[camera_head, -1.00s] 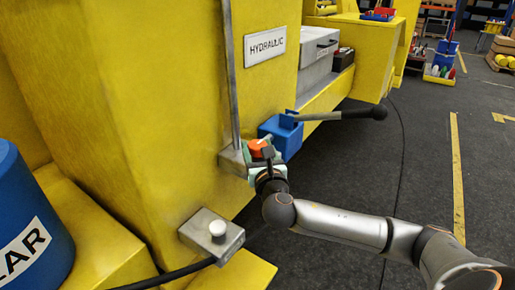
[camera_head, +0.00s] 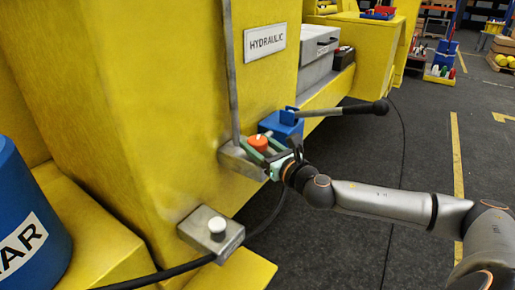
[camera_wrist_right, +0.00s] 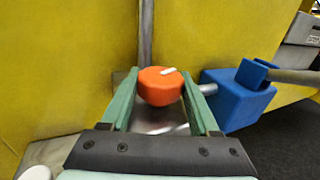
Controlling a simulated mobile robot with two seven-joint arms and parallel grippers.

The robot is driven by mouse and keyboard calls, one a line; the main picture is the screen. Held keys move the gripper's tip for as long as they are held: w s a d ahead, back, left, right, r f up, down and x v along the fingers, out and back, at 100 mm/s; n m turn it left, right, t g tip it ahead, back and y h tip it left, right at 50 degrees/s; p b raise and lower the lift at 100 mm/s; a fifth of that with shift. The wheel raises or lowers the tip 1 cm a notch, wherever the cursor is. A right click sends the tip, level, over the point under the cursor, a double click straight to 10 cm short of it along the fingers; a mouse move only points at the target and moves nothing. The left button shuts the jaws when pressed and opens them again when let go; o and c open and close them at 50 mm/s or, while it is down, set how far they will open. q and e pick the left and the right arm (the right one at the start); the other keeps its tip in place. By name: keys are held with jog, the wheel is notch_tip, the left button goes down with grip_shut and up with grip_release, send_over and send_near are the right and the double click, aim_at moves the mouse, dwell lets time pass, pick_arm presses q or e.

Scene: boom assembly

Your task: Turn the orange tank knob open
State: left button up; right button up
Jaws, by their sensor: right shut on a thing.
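The orange tank knob (camera_head: 257,142) sits on a grey metal block (camera_head: 237,158) at the foot of a vertical pipe on the yellow machine. It has a pale mark on top. My right gripper (camera_head: 261,149) reaches in from the right, its green fingers on either side of the knob. In the right wrist view the knob (camera_wrist_right: 160,88) lies between the two fingers near their tips, and the gripper is shut on it. The pale mark (camera_wrist_right: 168,71) points toward the upper right there. My left gripper is not in view.
A blue block (camera_head: 283,124) with a grey lever (camera_head: 340,110) stands just behind the knob. A grey box with a white button (camera_head: 217,226) is in front, with a black cable. A blue cylinder (camera_head: 22,215) stands at left. The dark floor at right is open.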

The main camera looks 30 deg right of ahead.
jog(key=n+g+y+b, duration=0.1)
jog(key=n+y+b, duration=0.2)
jog(key=y+b, duration=0.1)
jog(key=n+g+y+b, duration=0.1)
jog(key=n+y+b, duration=0.2)
jog(key=y+b, duration=0.1)
jog(key=shift+d+f+g+y+b, duration=0.2)
jog(key=shift+g+y+b, duration=0.15)
jog(key=shift+y, duration=0.25)
jog(key=shift+w+r+n+g+y, duration=0.1)
jog(key=shift+n+g+y, duration=0.15)
jog(key=shift+n+y, duration=0.25)
jog(key=shift+r+n+g+y+b, duration=0.1)
jog(key=shift+n+g+y+b, duration=0.3)
jog(key=shift+y+b, duration=0.1)
jog(key=shift+n+g+y, duration=0.4)
jog(key=shift+g+y, duration=0.1)
jog(key=shift+a+r+n+g+y, duration=0.1)
jog(key=shift+r+n+g+y, duration=0.05)
jog(key=shift+n+g+y, duration=1.35)
jog(key=shift+g, duration=0.3)
jog(key=shift+n+g+y, duration=0.4)
jog(key=shift+n+g, duration=0.3)
jog(key=shift+g, duration=0.3)
jog(key=shift+a+g, duration=0.1)
jog(key=shift+g, duration=0.2)
